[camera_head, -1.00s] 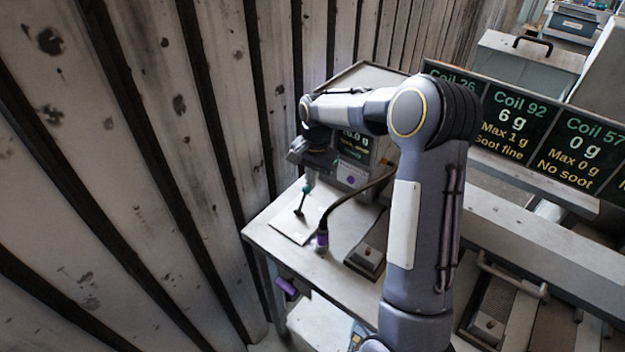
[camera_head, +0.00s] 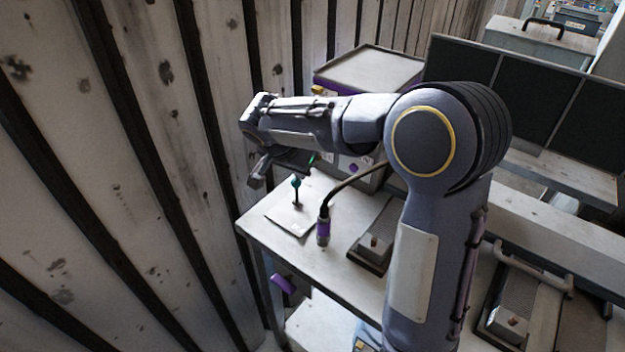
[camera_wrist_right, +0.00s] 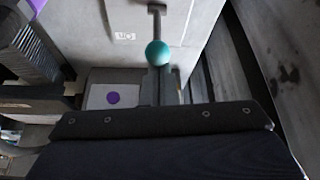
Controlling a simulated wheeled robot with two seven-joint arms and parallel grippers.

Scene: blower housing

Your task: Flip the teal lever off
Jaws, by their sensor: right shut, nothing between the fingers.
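The lever (camera_head: 296,183) has a teal ball on a dark stem and stands nearly upright on a pale plate (camera_head: 287,221) near the table's left corner. My right gripper (camera_head: 257,178) is shut and empty, just left of and above the teal ball in the head view. In the right wrist view the teal ball (camera_wrist_right: 157,53) is just beyond the shut fingers (camera_wrist_right: 160,85), with its stem running up to the plate. I cannot tell whether they touch. My left gripper is not in view.
A purple-collared connector (camera_head: 323,228) with a black cable stands right of the lever plate. A grey box (camera_head: 372,72) stands behind my right arm. Dark display panels (camera_head: 540,95) stand at the right. A ribbed wall (camera_head: 130,200) is close on the left.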

